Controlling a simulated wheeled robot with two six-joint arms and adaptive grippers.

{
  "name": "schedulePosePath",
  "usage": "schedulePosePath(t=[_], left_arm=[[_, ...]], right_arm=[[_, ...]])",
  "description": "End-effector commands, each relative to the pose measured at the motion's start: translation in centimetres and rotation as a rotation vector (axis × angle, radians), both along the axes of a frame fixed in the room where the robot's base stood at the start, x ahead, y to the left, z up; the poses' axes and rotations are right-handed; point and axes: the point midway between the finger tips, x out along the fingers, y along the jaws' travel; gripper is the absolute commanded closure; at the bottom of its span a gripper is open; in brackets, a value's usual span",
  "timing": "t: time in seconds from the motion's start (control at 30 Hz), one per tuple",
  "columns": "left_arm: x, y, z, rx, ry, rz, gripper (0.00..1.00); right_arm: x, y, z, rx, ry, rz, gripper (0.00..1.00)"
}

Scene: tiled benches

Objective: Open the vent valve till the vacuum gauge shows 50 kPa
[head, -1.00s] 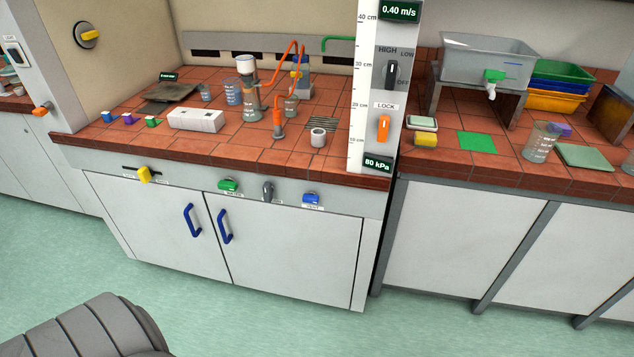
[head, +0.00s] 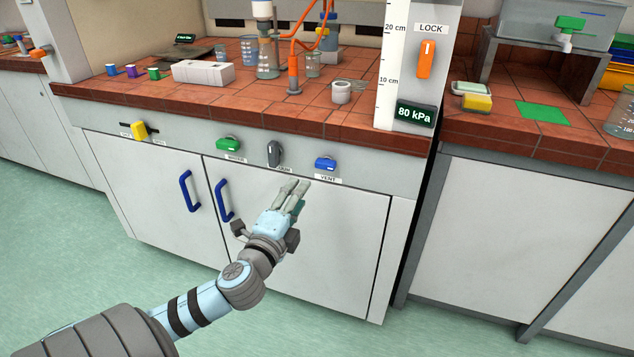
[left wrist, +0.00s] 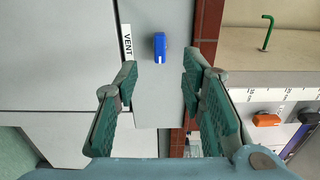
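The vent valve is a blue knob (head: 326,163) on the grey front panel under the bench top, above a VENT label. The vacuum gauge (head: 416,114) reads 80 kPa at the foot of the white sash scale. My left gripper (head: 296,188) is just below and left of the vent knob in the head view. In the left wrist view the gripper (left wrist: 160,76) is open and empty. The blue knob (left wrist: 160,47) lies ahead between its two fingers, with no visible contact. My right gripper is not in view.
A grey knob (head: 274,153) and a green knob (head: 228,144) sit left of the vent knob. A yellow slider (head: 139,130) is further left. Blue door handles (head: 224,201) stick out below. Glassware and orange tubing (head: 294,70) stand on the tiled bench.

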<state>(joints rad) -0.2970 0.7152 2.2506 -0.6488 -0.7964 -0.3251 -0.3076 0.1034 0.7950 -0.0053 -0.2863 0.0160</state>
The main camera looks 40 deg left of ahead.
Motion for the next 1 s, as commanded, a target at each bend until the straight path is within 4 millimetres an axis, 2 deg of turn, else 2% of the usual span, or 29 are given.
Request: schedulePosePath(t=[0.3,0.5,0.63,0.83,0.87,1.0], left_arm=[[8.2,3.1,0.0,-0.009,-0.001,0.005,0.63],[11.5,4.2,0.0,-0.010,0.001,0.002,0.63],[12.2,4.4,0.1,-0.009,0.001,0.001,0.63],[12.3,4.4,0.2,-0.008,0.002,0.000,0.63],[12.3,4.4,0.2,-0.008,0.002,0.000,0.65],[12.2,4.4,0.2,-0.008,0.002,0.000,0.87]], right_arm=[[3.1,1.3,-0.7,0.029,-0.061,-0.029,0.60],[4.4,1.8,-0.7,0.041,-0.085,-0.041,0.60],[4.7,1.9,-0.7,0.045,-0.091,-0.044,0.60],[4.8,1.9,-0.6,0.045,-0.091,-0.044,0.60],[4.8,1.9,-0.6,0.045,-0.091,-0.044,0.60],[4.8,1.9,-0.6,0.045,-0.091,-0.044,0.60]])
